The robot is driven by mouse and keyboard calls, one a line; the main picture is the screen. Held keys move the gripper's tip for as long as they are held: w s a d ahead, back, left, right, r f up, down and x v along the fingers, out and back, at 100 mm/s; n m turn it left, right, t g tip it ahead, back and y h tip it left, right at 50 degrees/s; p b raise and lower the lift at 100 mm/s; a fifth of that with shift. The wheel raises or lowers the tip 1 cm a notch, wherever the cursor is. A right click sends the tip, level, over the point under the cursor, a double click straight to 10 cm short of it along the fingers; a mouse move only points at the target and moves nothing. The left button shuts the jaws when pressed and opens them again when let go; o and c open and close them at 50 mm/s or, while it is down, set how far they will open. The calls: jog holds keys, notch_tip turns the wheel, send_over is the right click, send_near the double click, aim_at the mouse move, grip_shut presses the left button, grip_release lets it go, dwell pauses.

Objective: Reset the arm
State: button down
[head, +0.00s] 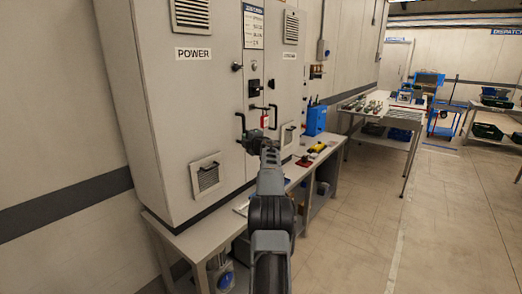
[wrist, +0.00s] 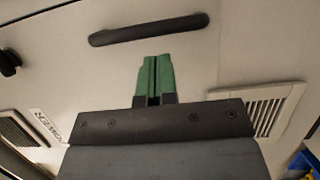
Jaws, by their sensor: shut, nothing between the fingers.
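My gripper (wrist: 153,80) shows in the wrist view with its green fingers together and nothing between them. It points at the pale cabinet face, just short of a dark bar handle (wrist: 148,28). In the head view my arm reaches forward from the bottom centre, and its end is in front of the grey control cabinet (head: 160,110). The fingertips are hard to make out there. A black handle (head: 240,125) and a red tag (head: 265,118) on the cabinet show close to the arm's end.
The cabinet stands on a bench (head: 190,232) with tools and a blue container (head: 315,120) at its far end. A table with several parts (head: 385,117) stands further back. The floor (head: 370,215) to the right is clear.

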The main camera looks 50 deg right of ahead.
jog(key=s+b, duration=0.1)
jog(key=s, duration=0.6)
jog(key=shift+s+d, duration=0.2)
jog(key=shift+d, duration=0.15)
